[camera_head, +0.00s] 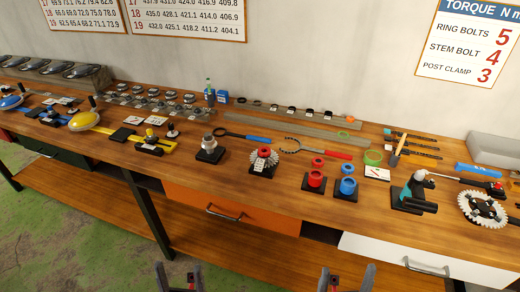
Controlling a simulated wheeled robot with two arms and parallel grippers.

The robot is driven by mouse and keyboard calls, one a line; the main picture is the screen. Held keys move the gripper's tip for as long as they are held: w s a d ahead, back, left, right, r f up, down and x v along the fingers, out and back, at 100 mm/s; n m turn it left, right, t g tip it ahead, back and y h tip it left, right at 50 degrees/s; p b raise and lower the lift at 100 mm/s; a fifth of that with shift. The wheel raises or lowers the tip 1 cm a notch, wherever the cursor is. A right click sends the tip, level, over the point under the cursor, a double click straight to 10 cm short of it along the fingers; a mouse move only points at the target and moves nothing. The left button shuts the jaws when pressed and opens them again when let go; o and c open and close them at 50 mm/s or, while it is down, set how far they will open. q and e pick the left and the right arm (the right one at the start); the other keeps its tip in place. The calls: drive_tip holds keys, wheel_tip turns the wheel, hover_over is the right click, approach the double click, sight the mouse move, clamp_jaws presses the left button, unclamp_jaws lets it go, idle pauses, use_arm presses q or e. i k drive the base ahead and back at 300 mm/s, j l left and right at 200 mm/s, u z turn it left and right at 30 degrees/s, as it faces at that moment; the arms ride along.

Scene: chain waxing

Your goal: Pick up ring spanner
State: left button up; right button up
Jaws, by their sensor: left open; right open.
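A tool with a black ring end and a blue handle (250,137), which looks like the ring spanner, lies flat on the wooden workbench (215,172), left of centre towards the back. Its ring end points left. My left gripper (179,284) shows at the bottom edge, open and empty, low in front of the bench. My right gripper (346,279) is also at the bottom edge, further right, open and empty. Both are well apart from the tool. Only the ends of the grippers show.
A red-handled chain tool (330,153) lies right of the blue handle. A toothed cassette (264,159) on a black stand and a silver part on a black block (210,149) stand in front. Red cups (316,179) and blue cups (347,187) stand to the right. Drawers (230,207) line the front.

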sight(256, 139)
drive_tip(key=z, duration=0.3)
drive_tip(key=i+j+z, duration=0.1)
drive_tip(key=j+z, duration=0.3)
drive_tip(key=j, duration=0.25)
drive_tip(key=j+z, duration=0.4)
drive_tip(key=j, duration=0.25)
drive_tip(key=j+z, duration=0.1)
drive_tip(key=j, duration=1.8)
drive_tip(key=i, duration=0.4)
